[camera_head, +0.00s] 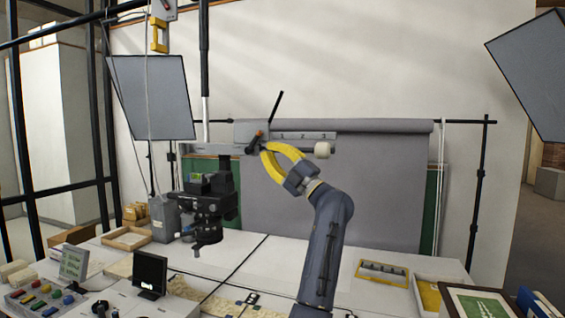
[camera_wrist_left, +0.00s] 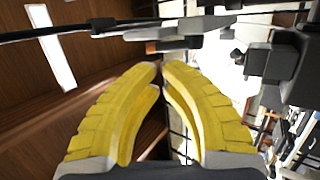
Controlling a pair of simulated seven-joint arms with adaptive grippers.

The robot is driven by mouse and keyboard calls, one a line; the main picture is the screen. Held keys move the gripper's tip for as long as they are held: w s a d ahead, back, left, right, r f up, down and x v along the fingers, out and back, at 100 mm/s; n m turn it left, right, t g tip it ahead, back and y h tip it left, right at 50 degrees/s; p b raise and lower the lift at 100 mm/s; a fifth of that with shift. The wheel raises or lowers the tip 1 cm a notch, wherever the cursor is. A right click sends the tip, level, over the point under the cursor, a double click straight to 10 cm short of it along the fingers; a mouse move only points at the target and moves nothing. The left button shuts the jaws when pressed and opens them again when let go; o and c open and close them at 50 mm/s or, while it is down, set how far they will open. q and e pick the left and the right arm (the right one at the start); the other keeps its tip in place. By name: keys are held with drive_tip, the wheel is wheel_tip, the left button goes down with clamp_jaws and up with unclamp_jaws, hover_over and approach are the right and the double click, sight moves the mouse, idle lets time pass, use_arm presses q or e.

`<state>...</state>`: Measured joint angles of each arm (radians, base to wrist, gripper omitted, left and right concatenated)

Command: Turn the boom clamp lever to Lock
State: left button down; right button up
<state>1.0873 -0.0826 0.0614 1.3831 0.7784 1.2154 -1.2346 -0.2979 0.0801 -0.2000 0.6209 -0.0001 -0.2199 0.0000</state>
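The grey boom clamp block (camera_head: 243,128) sits on the horizontal boom, with a short black-and-orange lever (camera_head: 256,138) on its front face. In the wrist view an orange-and-dark piece (camera_wrist_left: 167,45), seemingly this lever, lies just beyond my fingertips. My left gripper (camera_head: 264,149) has curved yellow fingers and reaches up to the lever from the lower right. Its fingertips (camera_wrist_left: 160,65) meet or nearly meet, with nothing visible between them. I cannot tell whether they touch the lever. Lock lettering is too small to read. My right gripper is not in view.
A black camera (camera_head: 208,208) hangs below the boom, left of my gripper. A numbered bar (camera_head: 305,135) and a pale round knob (camera_head: 322,150) are close on the right. A grey backdrop (camera_head: 380,180) stands behind. The table (camera_head: 270,265) below holds trays and a small monitor (camera_head: 150,271).

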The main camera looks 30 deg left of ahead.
sight(260, 141)
use_arm(q)
drive_tip(key=shift+x, duration=2.25)
